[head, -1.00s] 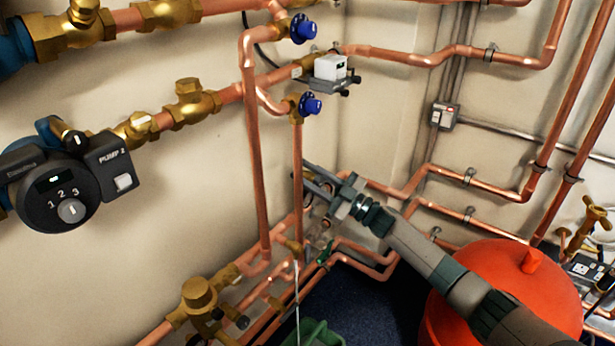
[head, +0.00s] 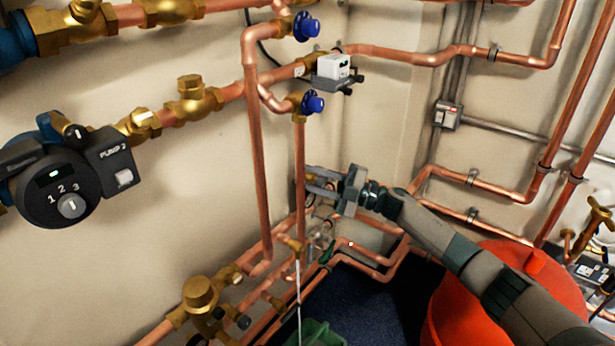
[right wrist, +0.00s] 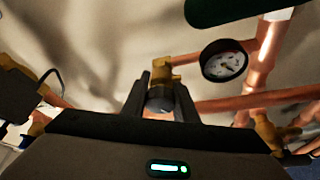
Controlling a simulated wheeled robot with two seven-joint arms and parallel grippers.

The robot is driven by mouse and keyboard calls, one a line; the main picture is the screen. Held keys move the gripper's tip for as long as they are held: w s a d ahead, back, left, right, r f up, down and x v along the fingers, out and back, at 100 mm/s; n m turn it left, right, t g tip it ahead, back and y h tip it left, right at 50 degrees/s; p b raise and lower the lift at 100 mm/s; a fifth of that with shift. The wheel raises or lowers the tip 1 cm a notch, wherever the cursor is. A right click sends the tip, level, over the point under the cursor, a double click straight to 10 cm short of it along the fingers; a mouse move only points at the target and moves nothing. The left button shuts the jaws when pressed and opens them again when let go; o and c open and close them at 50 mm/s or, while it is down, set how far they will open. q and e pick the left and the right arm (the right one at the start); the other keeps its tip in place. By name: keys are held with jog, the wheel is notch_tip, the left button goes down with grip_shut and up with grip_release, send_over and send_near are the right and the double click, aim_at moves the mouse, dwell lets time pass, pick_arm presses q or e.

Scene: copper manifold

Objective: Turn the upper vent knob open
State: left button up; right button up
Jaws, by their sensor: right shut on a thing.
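My right gripper (head: 318,184) is at the wall beside the lower vertical copper pipe in the head view. In the right wrist view its two dark fingers (right wrist: 160,95) are closed around a small dark grey round knob (right wrist: 160,100), the vent knob, in front of a brass fitting (right wrist: 160,72). In the head view the fingers hide the knob, so its turn angle cannot be told. The frames do not clearly show another vent knob. My left gripper is not in view.
A pressure gauge (right wrist: 224,61) sits close right of the fingers in the wrist view. Copper pipes (head: 255,170) run around the gripper. Two blue knobs (head: 313,102) are above. A red vessel (head: 500,290) stands below my arm; a green container (head: 318,335) is on the floor.

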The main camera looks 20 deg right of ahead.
jog(key=shift+f, duration=0.1)
jog(key=o, duration=1.1)
jog(key=shift+c, duration=0.2)
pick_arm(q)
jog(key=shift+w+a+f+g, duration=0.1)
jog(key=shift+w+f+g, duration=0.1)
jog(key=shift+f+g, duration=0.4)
pick_arm(e)
jog(key=v, duration=1.7)
jog(key=shift+d, duration=0.25)
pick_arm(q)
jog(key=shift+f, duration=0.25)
